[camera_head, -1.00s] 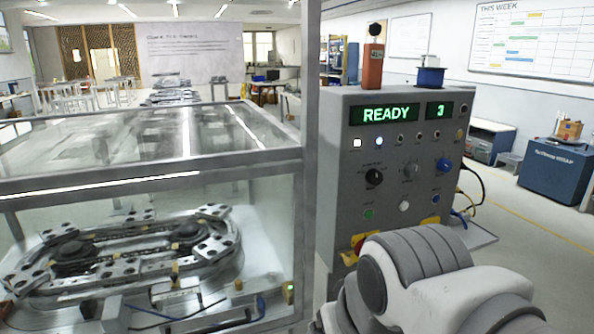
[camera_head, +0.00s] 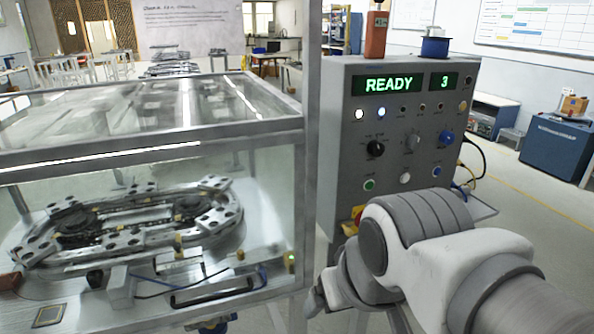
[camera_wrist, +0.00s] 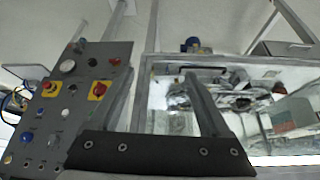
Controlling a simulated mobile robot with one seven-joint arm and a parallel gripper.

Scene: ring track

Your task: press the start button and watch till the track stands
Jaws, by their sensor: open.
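The grey control panel (camera_head: 335,150) stands right of the glass case. Its green display (camera_head: 390,84) reads READY, and a smaller display (camera_head: 444,81) reads 3. A green button (camera_head: 369,184), a white button (camera_head: 405,178) and a blue button (camera_head: 436,171) sit in its lower row. The oval ring track (camera_head: 130,225), with several metal carriers, lies inside the case. My gripper (camera_wrist: 160,76) is open and empty in the wrist view, with the panel to its left and the case beyond it. My arm hides the panel's lower right in the head view.
A red mushroom button (camera_head: 357,217) on a yellow plate sits low on the panel. The case's metal frame post (camera_head: 312,130) stands close to the panel's left side. A blue cabinet (camera_head: 555,147) stands at the right, with clear floor before it.

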